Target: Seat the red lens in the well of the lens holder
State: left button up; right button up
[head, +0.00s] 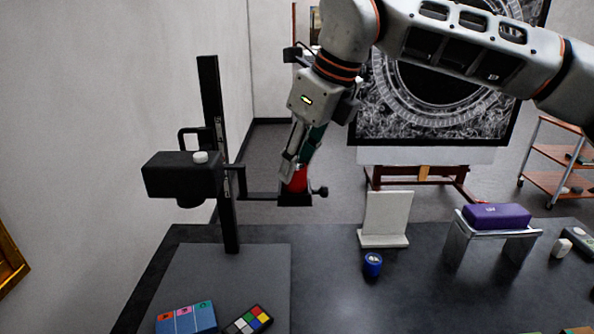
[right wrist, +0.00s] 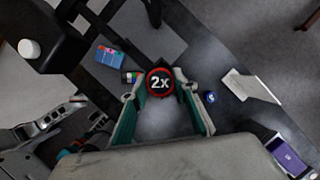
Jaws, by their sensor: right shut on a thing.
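My right gripper (head: 293,172) comes down from above and is shut on the red lens (head: 298,181). In the right wrist view the lens (right wrist: 160,82) is a dark disc with a red rim and "2x" on its face, between the fingertips (right wrist: 160,88). The black lens holder (head: 295,199) is at the end of a side arm on the upright stand, with a knob on its right. In the head view the lens is directly above the holder; whether they touch, I cannot tell. The well is hidden. Part of my left arm shows at the lower left of the right wrist view; its jaws are unclear.
The stand's black post (head: 221,160) and camera-like head (head: 182,175) rise left of my gripper. A white upright plate (head: 385,218), a blue cylinder (head: 373,264) and a purple box on a metal stand (head: 497,216) are to the right. The dark tabletop (head: 325,290) is clear at front centre.

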jog(key=shift+f, duration=0.9)
jog(key=shift+r, duration=0.1)
jog(key=o, duration=1.1)
jog(key=v, duration=1.2)
